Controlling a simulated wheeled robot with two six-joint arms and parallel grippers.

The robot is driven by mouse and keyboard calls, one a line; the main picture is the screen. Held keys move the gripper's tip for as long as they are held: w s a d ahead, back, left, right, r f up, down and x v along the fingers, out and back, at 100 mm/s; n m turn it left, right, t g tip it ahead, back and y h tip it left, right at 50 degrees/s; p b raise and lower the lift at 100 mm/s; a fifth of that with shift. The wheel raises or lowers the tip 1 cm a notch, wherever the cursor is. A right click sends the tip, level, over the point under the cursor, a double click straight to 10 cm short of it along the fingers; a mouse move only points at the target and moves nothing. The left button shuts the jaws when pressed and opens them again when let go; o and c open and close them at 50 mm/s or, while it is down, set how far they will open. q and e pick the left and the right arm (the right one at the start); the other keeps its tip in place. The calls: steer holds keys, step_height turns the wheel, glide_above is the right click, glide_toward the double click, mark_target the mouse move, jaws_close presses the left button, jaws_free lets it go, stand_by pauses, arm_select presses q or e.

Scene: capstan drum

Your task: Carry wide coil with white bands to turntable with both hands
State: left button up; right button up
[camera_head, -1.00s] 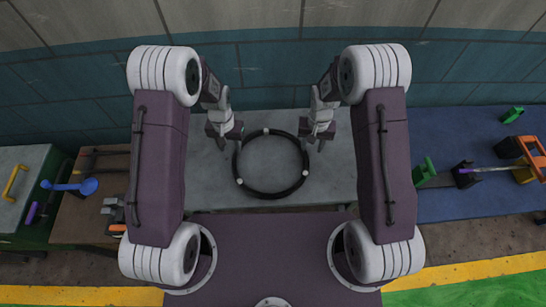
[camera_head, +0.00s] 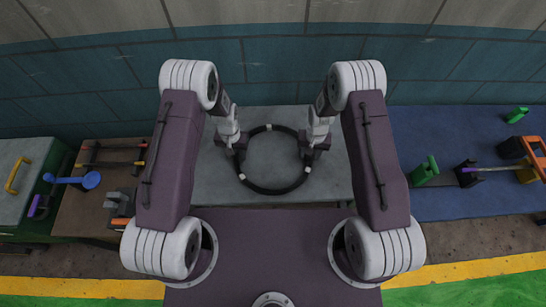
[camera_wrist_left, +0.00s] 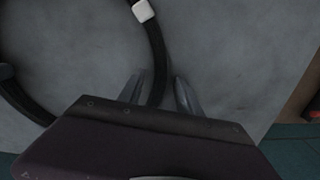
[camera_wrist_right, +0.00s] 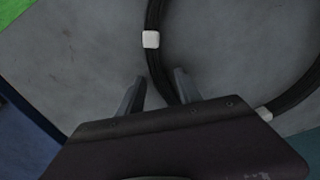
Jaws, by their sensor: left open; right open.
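The wide coil is a thin black ring (camera_head: 270,191) with white bands, lying on a grey table. My left gripper (camera_head: 238,153) is at its left side and my right gripper (camera_head: 307,154) at its right side. In the left wrist view the coil (camera_wrist_left: 158,72) runs between the open fingers (camera_wrist_left: 158,90). In the right wrist view the coil (camera_wrist_right: 157,72) runs between the open fingers (camera_wrist_right: 158,90), close to the right-hand finger. Contact cannot be told. I cannot make out a turntable in these views.
The grey table (camera_head: 330,190) is otherwise bare. At the right is a blue surface (camera_head: 430,125) with a green object (camera_head: 425,170), a black block (camera_head: 467,173) and an orange tool (camera_head: 515,148). At the left are a brown bench (camera_head: 85,215) and a blue ladle (camera_head: 90,180). A wall stands behind.

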arm_select(q)
steer(key=shift+f, duration=0.1)
jaws_close()
arm_select(e)
jaws_close()
stand_by(1.2)
